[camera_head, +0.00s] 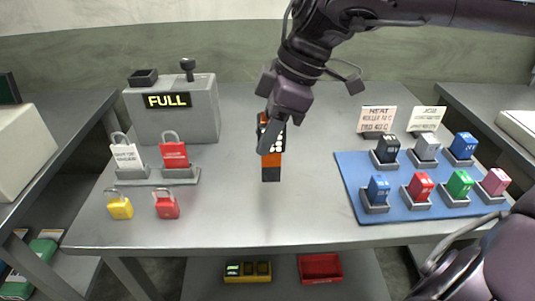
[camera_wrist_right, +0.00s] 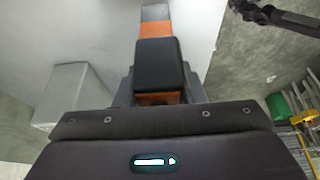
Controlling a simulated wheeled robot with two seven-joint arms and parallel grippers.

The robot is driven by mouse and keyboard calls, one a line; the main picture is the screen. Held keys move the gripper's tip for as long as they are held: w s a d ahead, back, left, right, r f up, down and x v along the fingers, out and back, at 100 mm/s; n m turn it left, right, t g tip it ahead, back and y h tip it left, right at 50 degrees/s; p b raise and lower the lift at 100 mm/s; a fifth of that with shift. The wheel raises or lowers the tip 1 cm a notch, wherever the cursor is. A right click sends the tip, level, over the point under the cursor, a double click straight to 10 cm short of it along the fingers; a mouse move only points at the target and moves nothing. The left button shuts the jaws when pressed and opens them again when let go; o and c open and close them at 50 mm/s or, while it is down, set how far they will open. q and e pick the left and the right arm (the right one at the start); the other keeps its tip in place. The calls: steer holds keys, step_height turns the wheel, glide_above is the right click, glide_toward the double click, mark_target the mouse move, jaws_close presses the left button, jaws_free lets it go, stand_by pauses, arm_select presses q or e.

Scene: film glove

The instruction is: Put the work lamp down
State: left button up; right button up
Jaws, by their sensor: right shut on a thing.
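The work lamp (camera_head: 271,159) is orange and black with a panel of pale dots near its top. It is upright over the middle of the grey table (camera_head: 310,205). My right gripper (camera_head: 272,128) comes down from above and is shut on the lamp's upper part, partly hiding it. In the right wrist view the lamp (camera_wrist_right: 160,65) shows as a black block with orange parts, between the fingers. I cannot tell whether its dark lower end touches the table. My left gripper is not in view.
A grey box with a "FULL" display (camera_head: 190,110) stands at the back left, with padlocks (camera_head: 168,206) in front. The table's front middle is clear. A red bin (camera_head: 320,268) sits on the shelf below.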

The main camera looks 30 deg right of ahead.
step_height(320, 180, down, 4)
steer(key=shift+f, duration=0.4)
arm_select(q)
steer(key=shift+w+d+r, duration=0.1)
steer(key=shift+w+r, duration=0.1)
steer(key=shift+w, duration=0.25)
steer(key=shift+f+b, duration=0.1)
steer(key=shift+b, duration=0.2)
arm_select(e)
steer(key=o, duration=0.7)
steer(key=shift+f, duration=0.15)
steer(key=shift+c, duration=0.2)
steer(key=o, duration=0.4)
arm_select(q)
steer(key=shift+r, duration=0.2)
